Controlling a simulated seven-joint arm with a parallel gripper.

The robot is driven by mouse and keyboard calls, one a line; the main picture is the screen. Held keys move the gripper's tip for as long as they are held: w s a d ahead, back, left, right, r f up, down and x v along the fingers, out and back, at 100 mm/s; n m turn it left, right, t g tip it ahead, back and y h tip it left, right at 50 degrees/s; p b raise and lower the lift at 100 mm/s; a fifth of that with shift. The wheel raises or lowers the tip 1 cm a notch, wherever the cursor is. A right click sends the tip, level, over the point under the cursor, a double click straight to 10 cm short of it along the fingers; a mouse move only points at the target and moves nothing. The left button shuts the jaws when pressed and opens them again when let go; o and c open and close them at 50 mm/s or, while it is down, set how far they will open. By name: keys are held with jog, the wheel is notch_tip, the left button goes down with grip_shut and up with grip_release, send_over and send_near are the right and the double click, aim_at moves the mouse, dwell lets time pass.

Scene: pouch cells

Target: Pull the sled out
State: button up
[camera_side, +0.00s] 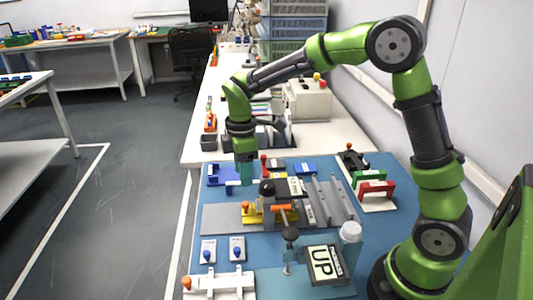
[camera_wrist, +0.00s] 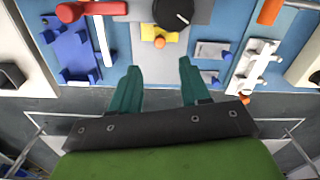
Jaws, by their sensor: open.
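A yellow piece with an orange knob (camera_side: 250,214), which I take to be the sled, sits at the left end of a grey fixture. In the wrist view the yellow piece (camera_wrist: 158,35) sticks out from under the fixture's edge, below a round black knob (camera_wrist: 173,12). My gripper (camera_side: 245,172) points down above the back left of the blue mat. Its teal fingers (camera_wrist: 158,76) are apart with nothing between them. In the wrist picture the yellow piece lies just above the gap between the fingertips, clear of them.
A blue bracket (camera_wrist: 72,48) and a red handle (camera_wrist: 85,11) are on one side. Small plates with blue knobs (camera_side: 237,250) and a white rail (camera_side: 218,284) are on the other. Red and green handles (camera_side: 376,189) stand at the right. Bare floor lies left of the bench.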

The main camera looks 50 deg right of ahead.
aim_at(245, 202)
notch_tip(245, 202, down, 10)
jog(key=shift+r, duration=0.25)
jog(key=shift+c, duration=0.4)
grip_shut()
jog(key=shift+w+d+r, duration=0.1)
